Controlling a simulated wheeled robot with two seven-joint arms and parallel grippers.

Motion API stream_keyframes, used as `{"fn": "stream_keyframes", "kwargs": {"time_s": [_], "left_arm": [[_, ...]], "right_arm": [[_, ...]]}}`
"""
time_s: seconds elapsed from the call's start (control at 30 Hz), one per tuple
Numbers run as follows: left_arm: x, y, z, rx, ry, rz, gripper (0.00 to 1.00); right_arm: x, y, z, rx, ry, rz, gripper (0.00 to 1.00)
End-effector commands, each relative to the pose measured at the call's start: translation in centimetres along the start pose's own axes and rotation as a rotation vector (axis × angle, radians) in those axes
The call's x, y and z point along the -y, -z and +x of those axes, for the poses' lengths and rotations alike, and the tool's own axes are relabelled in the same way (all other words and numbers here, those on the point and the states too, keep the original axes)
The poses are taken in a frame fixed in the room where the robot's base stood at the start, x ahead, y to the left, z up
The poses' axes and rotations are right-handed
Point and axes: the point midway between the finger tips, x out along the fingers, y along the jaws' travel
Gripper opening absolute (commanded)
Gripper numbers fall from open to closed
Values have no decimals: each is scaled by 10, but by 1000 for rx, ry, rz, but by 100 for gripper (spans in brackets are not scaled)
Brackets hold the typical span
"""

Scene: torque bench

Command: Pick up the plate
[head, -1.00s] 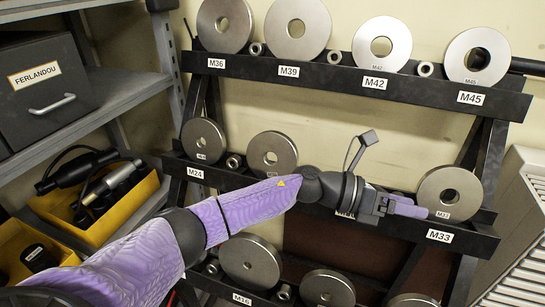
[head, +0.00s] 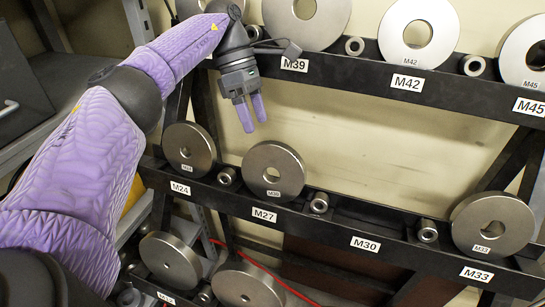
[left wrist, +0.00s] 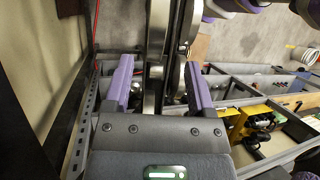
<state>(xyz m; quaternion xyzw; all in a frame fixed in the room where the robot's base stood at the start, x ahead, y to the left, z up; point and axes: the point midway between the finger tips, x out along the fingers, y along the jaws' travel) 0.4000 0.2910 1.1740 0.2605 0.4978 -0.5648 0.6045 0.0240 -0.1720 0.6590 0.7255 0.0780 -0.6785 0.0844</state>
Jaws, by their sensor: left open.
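Several round metal plates with centre holes stand on a black rack. In the middle row a grey plate leans above the M27 label (head: 273,170), another above M24 (head: 190,150) and another above M33 (head: 492,226). No plate stands above the M30 label. My left gripper (head: 250,113) is open and points down, above the M27 plate in the picture and apart from it. In the left wrist view its two purple fingers (left wrist: 159,88) are spread, with plates seen edge-on (left wrist: 157,45) between and beyond them. Whether the fingers straddle one, I cannot tell. My right gripper is out of view.
The rack's upper shelf (head: 330,70) holds larger plates, including M42 (head: 418,34) and M45 (head: 525,55). Small metal cylinders (head: 319,203) sit between plates. Lower plates (head: 170,258) stand below. A grey shelf (head: 90,100) is at the left.

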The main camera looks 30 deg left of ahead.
Motion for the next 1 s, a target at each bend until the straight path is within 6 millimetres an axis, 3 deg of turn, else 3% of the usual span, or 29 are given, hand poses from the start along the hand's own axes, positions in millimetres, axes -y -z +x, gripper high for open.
{"fn": "stream_keyframes", "kwargs": {"time_s": [0.1, 0.43, 0.7, 0.77, 1.0], "left_arm": [[0, 1, 26, -2, 4, 1, 71], [-7, -12, 80, -1, 4, -1, 71], [-7, -12, 89, 2, 1, -1, 71], [-7, -12, 89, 2, 1, -1, 62], [-7, -12, 89, 2, 1, -1, 11]], "right_arm": [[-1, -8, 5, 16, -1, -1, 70], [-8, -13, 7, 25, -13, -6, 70], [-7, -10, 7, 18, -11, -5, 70], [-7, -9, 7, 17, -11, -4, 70], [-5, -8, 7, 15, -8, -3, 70]]}}
